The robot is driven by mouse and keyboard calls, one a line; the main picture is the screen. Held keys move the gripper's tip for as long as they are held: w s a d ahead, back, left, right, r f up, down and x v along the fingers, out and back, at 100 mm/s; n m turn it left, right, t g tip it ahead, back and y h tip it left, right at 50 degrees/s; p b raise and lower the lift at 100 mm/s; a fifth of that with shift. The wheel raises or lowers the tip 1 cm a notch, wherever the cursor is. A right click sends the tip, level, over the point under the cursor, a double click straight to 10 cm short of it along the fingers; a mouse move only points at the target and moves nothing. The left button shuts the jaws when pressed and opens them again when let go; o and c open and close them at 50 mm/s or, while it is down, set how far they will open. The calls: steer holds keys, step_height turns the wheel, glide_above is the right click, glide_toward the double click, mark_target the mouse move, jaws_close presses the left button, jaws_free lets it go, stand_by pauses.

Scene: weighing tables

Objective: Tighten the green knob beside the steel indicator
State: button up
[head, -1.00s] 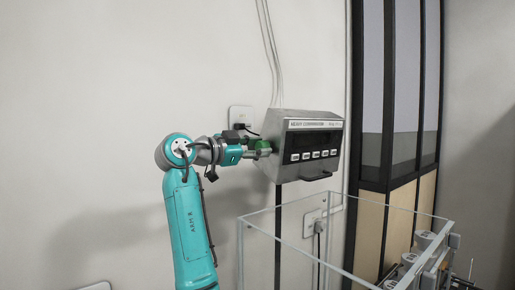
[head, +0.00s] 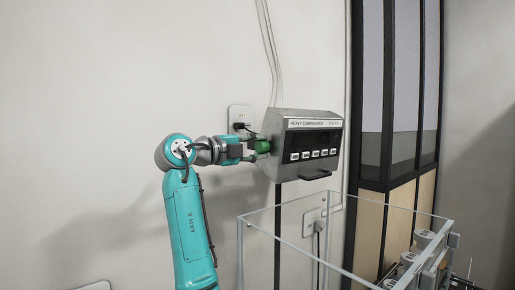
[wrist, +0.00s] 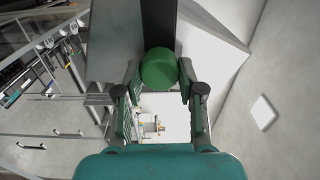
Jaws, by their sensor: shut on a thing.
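The steel indicator (head: 307,170) is a grey box with a dark display and a row of white buttons, mounted at the wall. The green knob (head: 263,146) sticks out from its left side. In the wrist view the knob (wrist: 159,69) shows as a round green face between the fingers. My gripper (head: 255,149) reaches it from the left and is shut on it; in the wrist view the fingertips (wrist: 159,80) lie on both sides of the knob. The knob's far side and its shaft are hidden.
A wall socket (head: 240,116) with a plug and cable is just behind my gripper. A clear-walled enclosure (head: 285,208) stands below the indicator, with metal weights (head: 424,238) at its right. A dark-framed cabinet (head: 372,200) is on the right. The wall at left is bare.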

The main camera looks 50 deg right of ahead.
steer(key=m, duration=0.5)
steer(key=shift+f+m, duration=0.1)
steer(key=shift+m, duration=0.2)
steer(key=m, duration=0.4)
steer(key=shift+w+f+m, duration=0.1)
steer(key=shift+m, duration=0.3)
steer(key=o, duration=1.1)
steer(key=shift+o, duration=0.2)
steer(key=v, duration=1.2)
